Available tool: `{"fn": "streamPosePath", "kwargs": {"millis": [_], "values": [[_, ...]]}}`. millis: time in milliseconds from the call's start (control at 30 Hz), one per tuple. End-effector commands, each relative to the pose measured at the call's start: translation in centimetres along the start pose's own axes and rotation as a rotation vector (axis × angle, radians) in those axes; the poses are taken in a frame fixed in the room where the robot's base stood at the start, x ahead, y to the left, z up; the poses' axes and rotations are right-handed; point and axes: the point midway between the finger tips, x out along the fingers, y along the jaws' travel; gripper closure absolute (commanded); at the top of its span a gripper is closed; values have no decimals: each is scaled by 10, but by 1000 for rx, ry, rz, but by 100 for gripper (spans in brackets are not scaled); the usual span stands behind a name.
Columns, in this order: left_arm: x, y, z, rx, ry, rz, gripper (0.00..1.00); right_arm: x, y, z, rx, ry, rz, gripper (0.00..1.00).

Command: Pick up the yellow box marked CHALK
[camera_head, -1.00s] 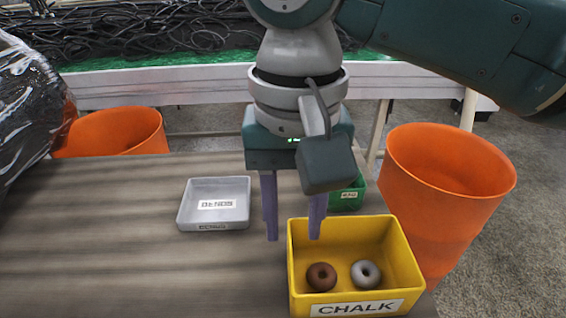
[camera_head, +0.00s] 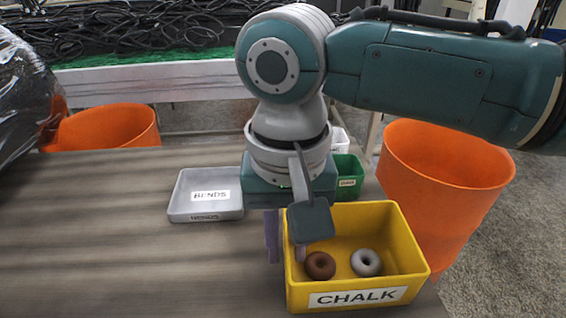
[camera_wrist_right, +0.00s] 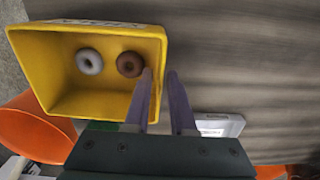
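The yellow box marked CHALK (camera_head: 365,222) stands upright near the front right of the table, its label facing me. It holds a brown ring (camera_head: 320,266) and a grey ring (camera_head: 366,262). My right gripper (camera_head: 286,258) points down at the box's left wall. It is open, with one finger outside the wall and the other inside the box. The right wrist view shows the gripper (camera_wrist_right: 160,73) with the box's side wall (camera_wrist_right: 160,50) between the fingers and a gap on the outer side. My left gripper is not in view.
A grey tray marked BENDS (camera_head: 180,205) lies left of the box. A green bin (camera_head: 347,178) and a white container (camera_head: 340,140) stand behind. Orange bins (camera_head: 450,170) (camera_head: 110,128) stand beyond the table. Dark shiny plastic (camera_head: 20,95) is at far left. The table's left part (camera_head: 90,240) is clear.

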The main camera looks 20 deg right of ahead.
Motion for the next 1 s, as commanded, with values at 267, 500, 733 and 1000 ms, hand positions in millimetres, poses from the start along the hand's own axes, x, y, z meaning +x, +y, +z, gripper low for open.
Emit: {"fn": "streamPosePath", "kwargs": {"millis": [267, 500, 733, 1000], "values": [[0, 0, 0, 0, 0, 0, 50, 0, 0, 0, 0, 0, 0, 100], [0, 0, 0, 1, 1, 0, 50, 0, 0, 0, 0, 0, 0, 100], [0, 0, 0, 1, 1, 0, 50, 0, 0, 0, 0, 0, 0, 100], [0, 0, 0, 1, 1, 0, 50, 0, 0, 0, 0, 0, 0, 100]]}}
